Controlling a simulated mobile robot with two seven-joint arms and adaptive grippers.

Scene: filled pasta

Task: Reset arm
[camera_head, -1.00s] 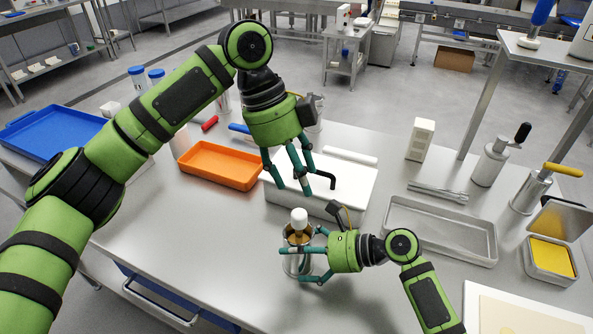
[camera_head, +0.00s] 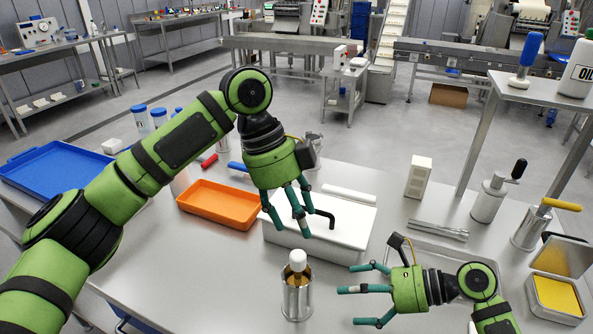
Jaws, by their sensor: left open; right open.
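My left gripper (camera_head: 286,214) hangs fingers down over the white box (camera_head: 330,222) with a black handle, behind the middle of the table. Its fingers are open and hold nothing. My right gripper (camera_head: 352,291) points left with its fingers spread open and empty. It is to the right of a brown bottle with a white cap (camera_head: 298,262), and a gap shows between them. The bottle stands upright in a metal cup (camera_head: 297,298). Whether the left fingertips touch the box lid cannot be told.
An orange tray (camera_head: 222,204) and a blue tray (camera_head: 55,172) lie to the left. A metal tray (camera_head: 440,262) is partly hidden behind my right gripper. A white carton (camera_head: 419,177), metal pots and a yellow-filled tin (camera_head: 556,294) stand right. The front-left tabletop is clear.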

